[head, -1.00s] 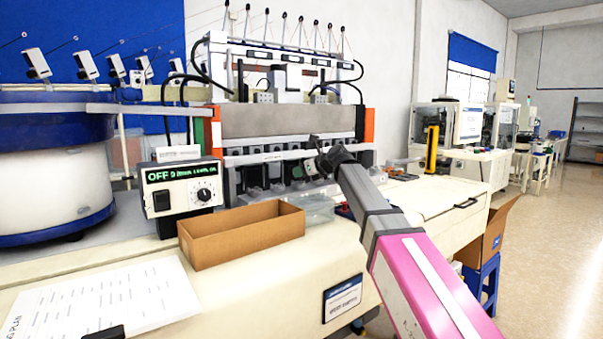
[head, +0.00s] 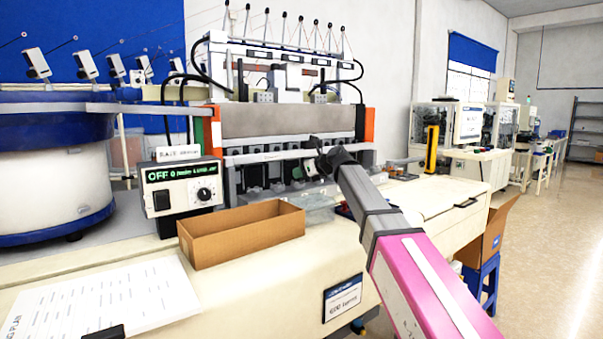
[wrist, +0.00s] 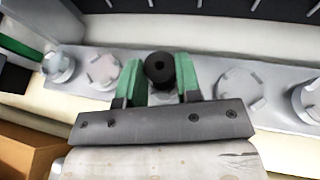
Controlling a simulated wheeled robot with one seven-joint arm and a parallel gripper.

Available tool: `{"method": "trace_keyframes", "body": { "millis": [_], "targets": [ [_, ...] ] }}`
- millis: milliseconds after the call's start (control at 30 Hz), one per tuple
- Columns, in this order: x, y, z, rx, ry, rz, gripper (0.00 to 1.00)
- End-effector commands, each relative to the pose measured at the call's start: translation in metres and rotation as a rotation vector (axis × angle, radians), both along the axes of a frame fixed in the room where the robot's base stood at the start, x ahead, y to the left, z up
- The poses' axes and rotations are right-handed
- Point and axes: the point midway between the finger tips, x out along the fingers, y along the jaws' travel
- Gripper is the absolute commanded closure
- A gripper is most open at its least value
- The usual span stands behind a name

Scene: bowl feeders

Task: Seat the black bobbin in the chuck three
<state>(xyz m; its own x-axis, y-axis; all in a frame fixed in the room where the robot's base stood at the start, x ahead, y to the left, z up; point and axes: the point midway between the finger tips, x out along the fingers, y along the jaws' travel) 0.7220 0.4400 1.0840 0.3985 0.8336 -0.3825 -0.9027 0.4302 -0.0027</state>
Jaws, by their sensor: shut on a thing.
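In the wrist view, my gripper (wrist: 162,85) is shut on the black bobbin (wrist: 159,69), a dark round piece with a hole in its face. The bobbin sits between the green fingers. A row of round grey chucks shows on a metal rail (wrist: 195,65) behind and beside the fingers. Two chucks are left of the gripper, one of them here (wrist: 103,72), and two are right of it, the nearer one here (wrist: 239,88). The spot straight behind the bobbin is hidden. In the head view, my gripper (head: 314,160) is at the front of the winding machine (head: 285,122), small and dark.
An open cardboard box (head: 240,237) stands on the bench left of my arm. The control box (head: 181,190) reading OFF is behind it. A white bowl feeder (head: 50,170) stands at far left. A clear tray (head: 316,212) lies below my gripper.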

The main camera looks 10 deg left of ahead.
Motion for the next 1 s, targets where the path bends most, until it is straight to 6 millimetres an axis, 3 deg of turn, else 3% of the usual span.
{"method": "trace_keyframes", "body": {
  "millis": [400, 433, 467, 767, 1000],
  "targets": [
    [0.000, 0.000, -0.007, 0.000, 0.000, 0.000, 0.91],
    [0.000, 0.000, -0.007, 0.000, 0.000, 0.000, 0.62],
    [0.000, 0.000, -0.007, 0.000, 0.000, 0.000, 0.58],
    [-0.001, -0.001, -0.007, 0.000, 0.000, 0.000, 0.58],
    [-0.007, -0.014, -0.001, 0.000, 0.000, -0.001, 0.58]
  ]
}}
